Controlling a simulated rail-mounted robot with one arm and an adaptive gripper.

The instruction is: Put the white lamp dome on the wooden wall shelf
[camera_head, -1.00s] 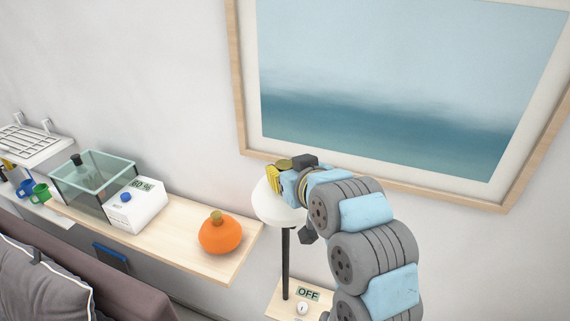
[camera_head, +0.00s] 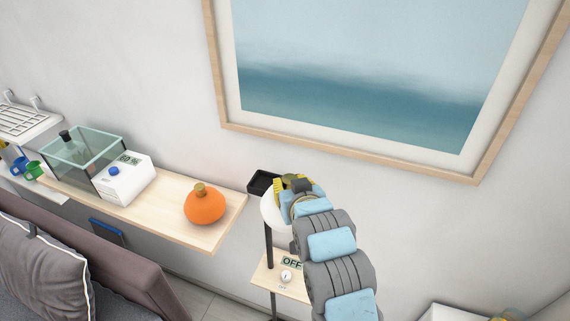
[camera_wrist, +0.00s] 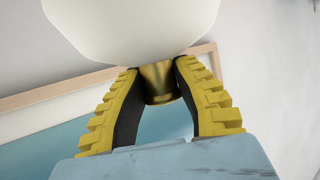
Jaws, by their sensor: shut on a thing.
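The white lamp dome (camera_head: 271,208) is at the top of the black lamp pole (camera_head: 268,247) in the head view. I cannot tell whether dome and pole touch. My gripper (camera_head: 288,186) is above the dome. In the wrist view, the yellow fingers of my gripper (camera_wrist: 158,90) are shut on the brass knob (camera_wrist: 160,82) of the white dome (camera_wrist: 130,25). The wooden wall shelf (camera_head: 165,212) lies left of the lamp.
On the shelf stand an orange round vase (camera_head: 204,207), a white box (camera_head: 124,180) with a percent display, and a glass tank (camera_head: 82,155). A small wooden stand (camera_head: 263,276) with an OFF sign is below the lamp. A large framed picture (camera_head: 340,80) hangs behind.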

